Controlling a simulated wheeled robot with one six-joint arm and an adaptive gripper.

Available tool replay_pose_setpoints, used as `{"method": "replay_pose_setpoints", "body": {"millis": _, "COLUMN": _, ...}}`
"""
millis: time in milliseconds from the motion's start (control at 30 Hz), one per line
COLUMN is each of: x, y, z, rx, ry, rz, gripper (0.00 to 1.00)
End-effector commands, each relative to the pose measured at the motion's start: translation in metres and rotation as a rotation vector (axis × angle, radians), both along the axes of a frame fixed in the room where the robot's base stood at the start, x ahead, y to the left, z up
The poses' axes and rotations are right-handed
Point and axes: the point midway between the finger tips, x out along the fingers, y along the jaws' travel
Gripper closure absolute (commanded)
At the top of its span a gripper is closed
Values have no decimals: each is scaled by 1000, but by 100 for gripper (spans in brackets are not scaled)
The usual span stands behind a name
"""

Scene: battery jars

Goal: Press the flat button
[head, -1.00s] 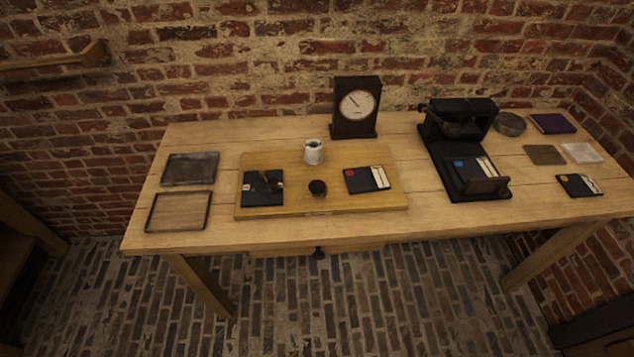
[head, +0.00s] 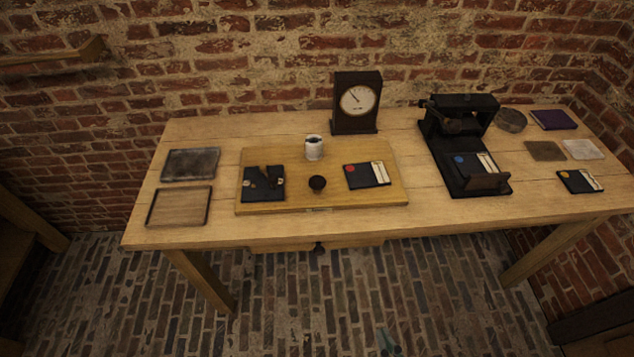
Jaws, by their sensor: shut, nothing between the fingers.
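A small dark round knob (head: 317,184) stands on the wooden board (head: 330,205) in the middle of the table. I cannot tell for sure which of these is the flat button. A grey-green tip of my gripper (head: 389,343) shows at the bottom edge, over the floor, below and apart from the table. It appears shut and empty; most of it is out of view.
A white jar (head: 314,147) stands on the board's back, before a dark dial clock (head: 357,102). A black press-like device (head: 460,140) holds a blue-dotted plate to the right. Several small flat items lie far right. The table's front strip is clear.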

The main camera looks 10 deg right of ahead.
Motion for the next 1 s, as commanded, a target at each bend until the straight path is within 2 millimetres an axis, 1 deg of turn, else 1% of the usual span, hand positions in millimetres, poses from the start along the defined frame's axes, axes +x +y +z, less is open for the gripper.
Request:
{"method": "replay_pose_setpoints", "body": {"millis": 33, "x": 14, "y": 3, "z": -1, "rx": -4, "ry": -5, "rz": 4, "gripper": 100}}
{"method": "replay_pose_setpoints", "body": {"millis": 267, "x": 68, "y": 12, "z": -3, "rx": -18, "ry": -3, "rz": 2, "gripper": 100}}
{"method": "replay_pose_setpoints", "body": {"millis": 467, "x": 116, "y": 22, "z": 2, "rx": -26, "ry": -7, "rz": -13, "gripper": 100}}
{"method": "replay_pose_setpoints", "body": {"millis": 667, "x": 163, "y": 34, "z": 16, "rx": -28, "ry": -13, "rz": -41, "gripper": 100}}
{"method": "replay_pose_setpoints", "body": {"millis": 767, "x": 186, "y": 40, "z": 26, "rx": -26, "ry": -19, "rz": -59, "gripper": 100}}
{"method": "replay_pose_setpoints", "body": {"millis": 1000, "x": 239, "y": 56, "z": 57, "rx": -10, "ry": -33, "rz": -113, "gripper": 100}}
